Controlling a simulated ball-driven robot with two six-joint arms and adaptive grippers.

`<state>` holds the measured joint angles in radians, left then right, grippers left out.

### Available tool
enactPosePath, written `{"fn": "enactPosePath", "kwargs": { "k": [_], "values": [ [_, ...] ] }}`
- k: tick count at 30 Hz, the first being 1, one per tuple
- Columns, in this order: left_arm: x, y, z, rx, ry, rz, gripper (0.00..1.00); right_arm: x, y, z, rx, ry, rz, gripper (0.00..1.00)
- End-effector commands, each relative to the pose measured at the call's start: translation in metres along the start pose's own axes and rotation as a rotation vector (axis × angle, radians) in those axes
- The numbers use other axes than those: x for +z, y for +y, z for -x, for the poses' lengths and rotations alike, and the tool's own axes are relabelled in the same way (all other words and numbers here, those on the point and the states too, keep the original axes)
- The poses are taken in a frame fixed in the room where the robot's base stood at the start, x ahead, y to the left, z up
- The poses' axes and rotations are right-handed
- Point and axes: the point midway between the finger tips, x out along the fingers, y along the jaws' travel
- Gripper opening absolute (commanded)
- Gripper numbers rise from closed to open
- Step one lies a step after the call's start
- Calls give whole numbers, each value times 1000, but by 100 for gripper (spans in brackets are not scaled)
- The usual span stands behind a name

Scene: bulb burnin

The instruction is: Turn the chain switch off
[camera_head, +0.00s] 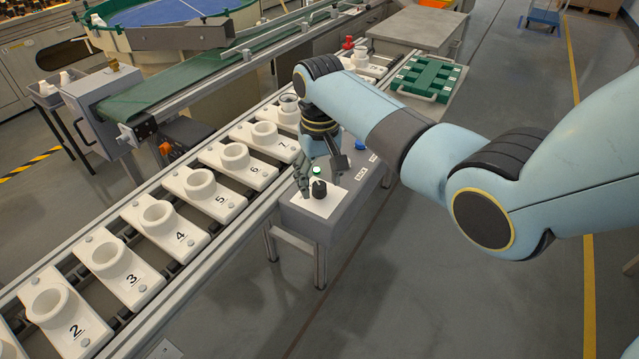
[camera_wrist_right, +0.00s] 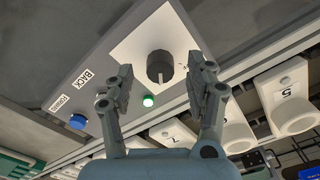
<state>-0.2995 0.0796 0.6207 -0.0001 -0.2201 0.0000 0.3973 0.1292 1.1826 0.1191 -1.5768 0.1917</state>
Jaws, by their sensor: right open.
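The chain switch (camera_head: 319,188) is a black rotary knob on a white plate on top of a grey control box (camera_head: 345,190). A green button (camera_wrist_right: 148,101) sits beside the knob. My left gripper is not in view.
A blue button (camera_wrist_right: 78,122) sits farther along the box near labels, one reading BACK. A conveyor with numbered white socket carriers (camera_head: 158,225) runs alongside the box. A green crate (camera_head: 425,78) stands beyond. Open grey floor lies in front of the box.

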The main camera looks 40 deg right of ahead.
Motion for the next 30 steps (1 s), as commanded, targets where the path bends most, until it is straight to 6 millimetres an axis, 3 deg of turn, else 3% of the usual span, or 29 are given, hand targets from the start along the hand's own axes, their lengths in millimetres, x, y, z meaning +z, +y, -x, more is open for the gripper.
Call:
{"fn": "enactPosePath", "kwargs": {
  "k": [4,12,25,30],
  "values": [
    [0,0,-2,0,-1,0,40,0,0,-10,0,1,1,55],
    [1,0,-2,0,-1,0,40,0,0,-12,0,1,1,55],
    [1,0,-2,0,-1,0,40,0,0,-11,-1,1,1,0],
    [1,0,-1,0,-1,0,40,0,0,-11,-1,1,10,0]
  ]
}}
